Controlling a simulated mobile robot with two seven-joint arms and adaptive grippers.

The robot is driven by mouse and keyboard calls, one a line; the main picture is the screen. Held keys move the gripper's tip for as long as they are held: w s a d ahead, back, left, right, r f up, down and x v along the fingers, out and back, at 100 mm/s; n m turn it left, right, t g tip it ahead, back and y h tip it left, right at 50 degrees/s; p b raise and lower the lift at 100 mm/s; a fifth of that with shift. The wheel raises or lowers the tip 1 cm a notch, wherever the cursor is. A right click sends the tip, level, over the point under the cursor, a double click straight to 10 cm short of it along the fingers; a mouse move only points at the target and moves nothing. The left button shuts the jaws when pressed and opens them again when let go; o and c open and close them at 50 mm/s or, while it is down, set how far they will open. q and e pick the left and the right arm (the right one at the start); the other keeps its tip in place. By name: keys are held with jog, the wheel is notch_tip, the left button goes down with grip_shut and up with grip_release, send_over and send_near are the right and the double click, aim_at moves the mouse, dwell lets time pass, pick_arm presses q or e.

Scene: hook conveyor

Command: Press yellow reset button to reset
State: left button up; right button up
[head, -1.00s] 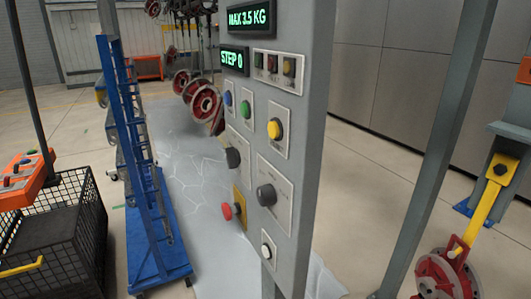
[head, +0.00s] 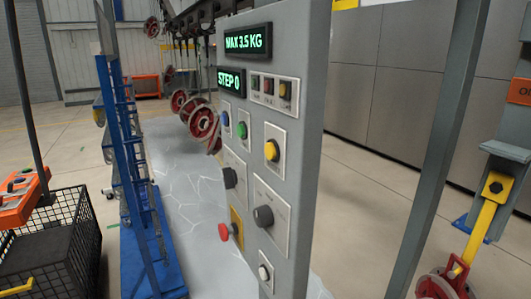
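The yellow reset button (head: 271,150) is a round yellow cap on a light plate, on the right side of the grey control panel (head: 300,110). Green displays at the top read "MAX 3.5 KG" (head: 248,41) and "STEP 0" (head: 230,80). Neither of my grippers is in view.
A blue rack (head: 120,150) stands left of the panel, with a black wire basket (head: 85,240) at far left. Red wheels (head: 203,121) hang from the conveyor behind. A grey post (head: 425,170) and a yellow hook arm (head: 482,225) are at right.

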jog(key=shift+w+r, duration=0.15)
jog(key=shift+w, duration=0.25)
